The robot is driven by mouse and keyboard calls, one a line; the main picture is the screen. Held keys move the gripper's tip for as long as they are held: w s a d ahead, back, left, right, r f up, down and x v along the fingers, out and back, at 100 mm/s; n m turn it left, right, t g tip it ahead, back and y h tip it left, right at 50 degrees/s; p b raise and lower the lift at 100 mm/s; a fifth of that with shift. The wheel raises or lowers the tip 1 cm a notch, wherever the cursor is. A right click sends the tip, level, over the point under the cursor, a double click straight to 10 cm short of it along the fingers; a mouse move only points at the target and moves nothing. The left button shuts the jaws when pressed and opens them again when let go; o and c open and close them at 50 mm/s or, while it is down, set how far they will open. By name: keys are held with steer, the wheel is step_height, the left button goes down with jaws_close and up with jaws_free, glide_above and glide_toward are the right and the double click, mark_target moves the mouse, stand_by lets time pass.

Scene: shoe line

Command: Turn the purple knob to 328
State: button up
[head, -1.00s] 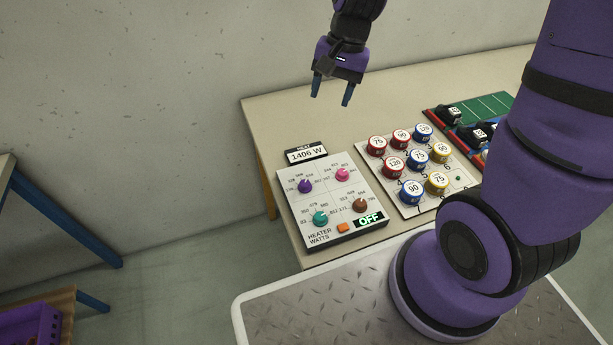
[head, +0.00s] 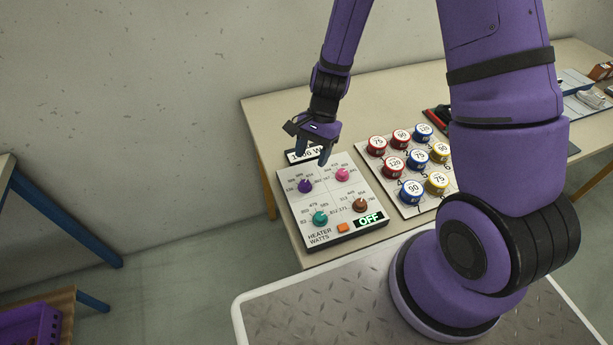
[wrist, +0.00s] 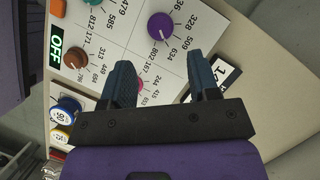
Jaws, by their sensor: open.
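The purple knob (head: 305,186) is at the upper left of the heater panel (head: 375,218). In the wrist view the purple knob (wrist: 160,26) shows at the top, beside printed numbers including 328, 509 and 634. A small white mark shows on its lower edge; I cannot tell exactly which number it points to. My gripper (head: 312,159) is open, pointing down above the panel's back edge, beyond the knob. In the wrist view my gripper (wrist: 161,66) has nothing between its fingers, and the knob lies past the fingertips, apart from them. The pink knob is partly hidden there.
The panel also has a pink knob (head: 342,174), a teal knob (head: 320,218), a brown knob (head: 360,205), an orange button (head: 343,228) and an OFF display (head: 369,220). The wattage display (head: 299,156) is partly covered by my gripper. A board of numbered discs (head: 408,212) lies to the right.

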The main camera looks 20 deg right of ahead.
mark_target(306, 182)
steer(key=shift+x, duration=3.55)
steer(key=c, duration=0.9)
